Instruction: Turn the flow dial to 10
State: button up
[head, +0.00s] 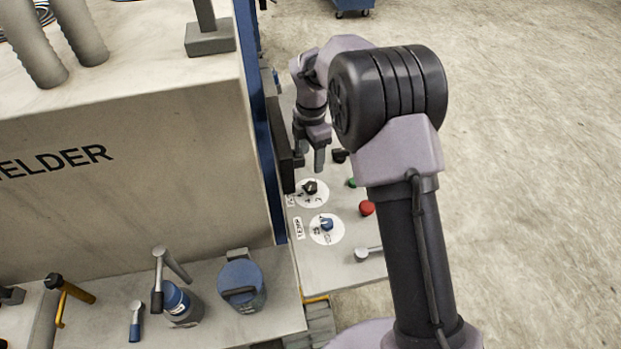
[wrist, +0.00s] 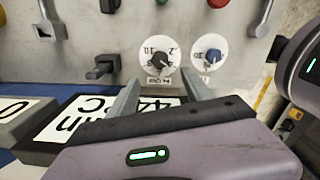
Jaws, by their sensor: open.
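The flow dial is a black knob on a white round scale, and it shows in the wrist view (wrist: 159,64) just beyond my fingertips. Marks on its scale look like 10 at upper left and 2 at upper right. The exact setting of the pointer is too small to tell. In the head view the dial (head: 309,187) sits on the grey panel beside the welder. My gripper (head: 309,163) is above and behind it, and its fingers (wrist: 159,81) are open, one on each side of the knob's line, with nothing between them.
A blue-knobbed temp dial (head: 326,223) is next to the flow dial. A red button (head: 367,208), a green button (head: 352,182) and a lever (head: 368,254) share the panel. A black switch (wrist: 102,68) is left of the flow dial in the wrist view. A dark display (head: 285,150) stands close to my gripper.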

aim_at(312, 186)
notch_tip(312, 186, down, 12)
jog(key=shift+d+f+b, duration=0.1)
jog(key=shift+f+b, duration=0.05)
jog(key=shift+b, duration=1)
grip_shut()
jog(key=shift+m, duration=0.3)
jog(key=m, duration=0.4)
jog(key=shift+m, duration=0.3)
jog(key=m, duration=0.5)
jog(key=shift+s, duration=0.1)
jog(key=shift+m, duration=0.5)
